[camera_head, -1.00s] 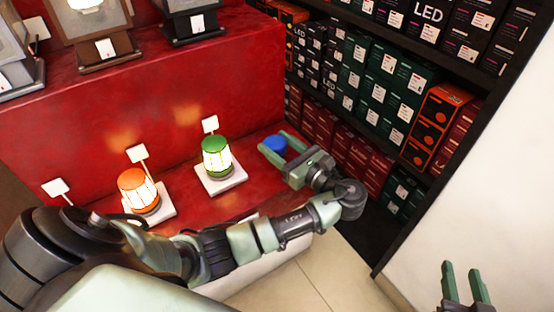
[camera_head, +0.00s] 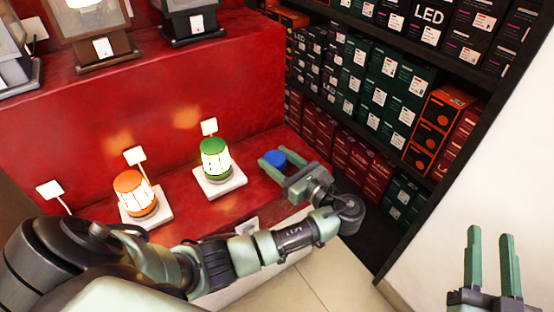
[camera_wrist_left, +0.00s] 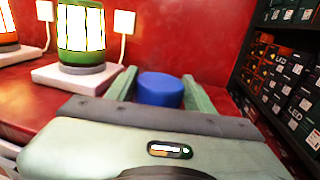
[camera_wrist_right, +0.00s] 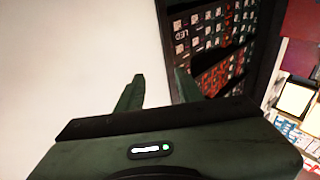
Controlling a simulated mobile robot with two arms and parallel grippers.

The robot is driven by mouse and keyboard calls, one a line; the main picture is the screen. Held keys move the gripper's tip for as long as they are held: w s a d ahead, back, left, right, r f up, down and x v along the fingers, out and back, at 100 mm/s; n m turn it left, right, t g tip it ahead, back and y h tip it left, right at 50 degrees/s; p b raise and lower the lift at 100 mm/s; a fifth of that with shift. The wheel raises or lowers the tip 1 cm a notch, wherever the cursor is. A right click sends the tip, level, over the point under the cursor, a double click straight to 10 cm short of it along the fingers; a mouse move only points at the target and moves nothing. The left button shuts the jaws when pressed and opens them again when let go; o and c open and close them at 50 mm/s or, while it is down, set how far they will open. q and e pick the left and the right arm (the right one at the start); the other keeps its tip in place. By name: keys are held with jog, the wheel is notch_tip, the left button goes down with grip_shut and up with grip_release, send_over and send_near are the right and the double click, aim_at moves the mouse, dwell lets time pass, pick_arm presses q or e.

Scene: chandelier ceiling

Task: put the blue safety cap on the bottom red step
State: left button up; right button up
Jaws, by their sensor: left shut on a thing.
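The blue safety cap (camera_head: 275,158) is a small round blue piece at the right end of the bottom red step (camera_head: 257,193). My left gripper (camera_head: 284,163) is shut on the cap, with a finger on each side of it. In the left wrist view the cap (camera_wrist_left: 160,91) sits between the two green fingers (camera_wrist_left: 160,88). Its underside is hidden, so I cannot tell whether it touches the step. My right gripper (camera_head: 491,234) is open and empty at the lower right; in the right wrist view its fingers (camera_wrist_right: 156,85) are apart before a white wall.
A lit green lantern (camera_head: 215,157) and a lit orange lantern (camera_head: 134,194) stand on white bases on the bottom step, with tags (camera_head: 135,156) behind them. Dark shelves of boxes (camera_head: 372,110) stand close right of the step. The white wall (camera_head: 500,170) is beside my right gripper.

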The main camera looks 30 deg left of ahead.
pick_arm(q)
jog(key=o, duration=1.3)
jog(key=shift+f, duration=0.1)
jog(key=shift+o, duration=0.2)
pick_arm(e)
jog(key=shift+f, duration=0.1)
pick_arm(q)
jog(key=shift+s+d, duration=0.1)
jog(key=shift+d, duration=0.3)
jog(key=p+v, duration=0.2)
jog(key=v, duration=0.9)
jog(key=shift+p, duration=0.3)
pick_arm(e)
notch_tip(320, 180, down, 12)
jog(key=s+d+g+h, duration=0.2)
jog(key=g, duration=0.5)
jog(key=shift+s+d+r, duration=0.2)
jog(key=shift+s+r, duration=0.05)
jog(key=shift+s, duration=0.1)
pick_arm(q)
jog(key=shift+d, duration=0.1)
